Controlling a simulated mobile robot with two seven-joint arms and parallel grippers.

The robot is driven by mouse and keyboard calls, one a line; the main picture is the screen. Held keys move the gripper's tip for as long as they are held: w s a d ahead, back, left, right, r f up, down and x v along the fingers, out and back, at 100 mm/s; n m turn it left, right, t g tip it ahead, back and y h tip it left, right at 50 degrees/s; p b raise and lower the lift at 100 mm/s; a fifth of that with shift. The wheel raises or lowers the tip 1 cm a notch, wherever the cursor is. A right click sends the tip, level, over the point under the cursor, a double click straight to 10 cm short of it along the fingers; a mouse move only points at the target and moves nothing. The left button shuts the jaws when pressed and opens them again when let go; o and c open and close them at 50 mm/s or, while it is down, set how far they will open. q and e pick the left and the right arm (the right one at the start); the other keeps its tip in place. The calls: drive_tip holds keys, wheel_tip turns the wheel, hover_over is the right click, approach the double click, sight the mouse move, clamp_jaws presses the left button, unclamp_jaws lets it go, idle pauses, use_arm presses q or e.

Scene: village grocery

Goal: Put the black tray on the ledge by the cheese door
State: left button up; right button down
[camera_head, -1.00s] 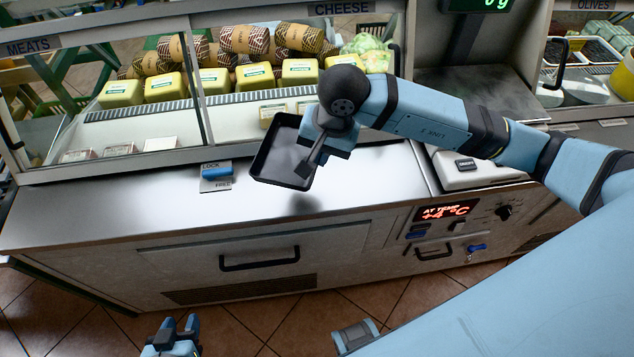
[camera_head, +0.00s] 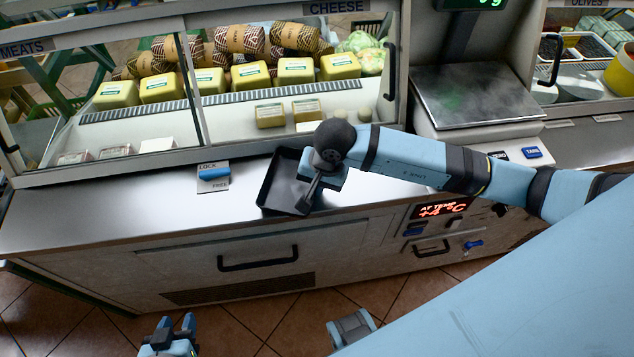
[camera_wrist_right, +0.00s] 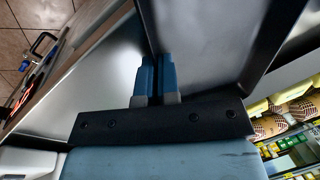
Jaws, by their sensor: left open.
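The black tray (camera_head: 277,186) is at the steel ledge (camera_head: 130,205) in front of the glass cheese case, right of the lock lever. It looks roughly level and low over the ledge; I cannot tell whether it touches. My right gripper (camera_head: 308,195) is at the tray's right side, its fingers shut on the tray wall. In the right wrist view the blue fingers (camera_wrist_right: 157,75) are close together at the wall of the tray (camera_wrist_right: 205,45). My left gripper (camera_head: 177,326) is open and empty, low over the floor at the bottom. The cheese door (camera_head: 300,85) has a dark handle at its right edge.
A blue lock lever (camera_head: 214,173) sits on the ledge left of the tray. A scale (camera_head: 475,95) stands to the right behind my right arm. Cheeses (camera_head: 250,75) are behind the glass. The ledge's left part is clear.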

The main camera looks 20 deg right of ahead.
drive_tip(key=shift+f, duration=0.2)
drive_tip(key=c, duration=1.4)
unclamp_jaws()
drive_tip(key=shift+o, duration=0.2)
drive_tip(key=shift+r, duration=0.1)
drive_tip(key=shift+r, duration=0.25)
wheel_tip(320, 180, up, 12)
drive_tip(key=s+d, duration=0.1)
drive_tip(key=d, duration=0.1)
drive_tip(key=shift+s+f+b, duration=0.25)
drive_tip(key=shift+b, duration=0.1)
